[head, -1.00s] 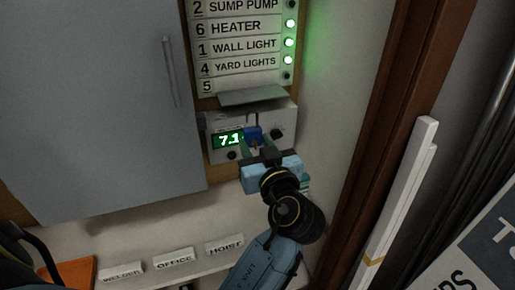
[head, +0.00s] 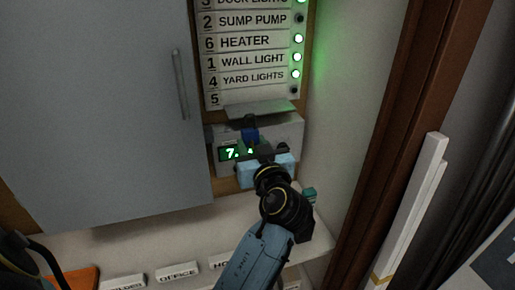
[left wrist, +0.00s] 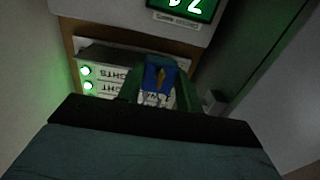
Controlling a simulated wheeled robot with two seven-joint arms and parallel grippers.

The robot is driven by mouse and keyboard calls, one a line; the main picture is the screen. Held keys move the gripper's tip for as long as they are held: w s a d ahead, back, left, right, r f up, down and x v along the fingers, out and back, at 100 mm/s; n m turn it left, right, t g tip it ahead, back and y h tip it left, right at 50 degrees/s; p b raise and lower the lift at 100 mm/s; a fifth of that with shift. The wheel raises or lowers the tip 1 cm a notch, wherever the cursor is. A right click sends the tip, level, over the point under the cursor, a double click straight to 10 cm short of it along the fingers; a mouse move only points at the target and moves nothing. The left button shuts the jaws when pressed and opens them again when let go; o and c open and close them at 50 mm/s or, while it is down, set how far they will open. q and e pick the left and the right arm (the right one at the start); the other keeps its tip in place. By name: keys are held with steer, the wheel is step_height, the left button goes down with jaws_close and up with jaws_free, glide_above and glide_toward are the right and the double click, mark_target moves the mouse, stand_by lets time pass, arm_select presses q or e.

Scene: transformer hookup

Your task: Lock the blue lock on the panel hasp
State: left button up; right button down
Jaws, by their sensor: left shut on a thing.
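The blue lock (head: 250,135) is in front of the panel box, just below a grey flap (head: 262,110). It also shows in the left wrist view (left wrist: 154,75), upright between two green fingers. My left gripper (head: 256,152) is shut on the lock and comes from below. A dark upright piece shows at the top of the lock in the head view; I cannot tell whether it is the shackle or the hasp. Whether the lock touches the hasp or is locked is not clear.
A labelled board (head: 252,60) with green lamps is above the flap. A green display (head: 231,153) is left of the gripper, partly hidden. A grey cabinet door (head: 95,100) is at left. A shelf with name tags (head: 178,272) runs below. White strips (head: 415,210) lean at right.

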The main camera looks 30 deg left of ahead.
arm_select(q)
steer(key=shift+s+a, duration=0.85)
steer(key=shift+s, duration=0.2)
stand_by(0.4)
steer(key=shift+s+a, duration=0.1)
steer(key=shift+s, duration=0.05)
stand_by(0.6)
steer(key=shift+s+a, duration=0.25)
steer(key=shift+s, duration=0.05)
steer(key=shift+f+b, duration=0.95)
steer(key=shift+b, duration=0.3)
stand_by(0.6)
steer(key=o, duration=1.2)
steer(key=shift+c, duration=0.2)
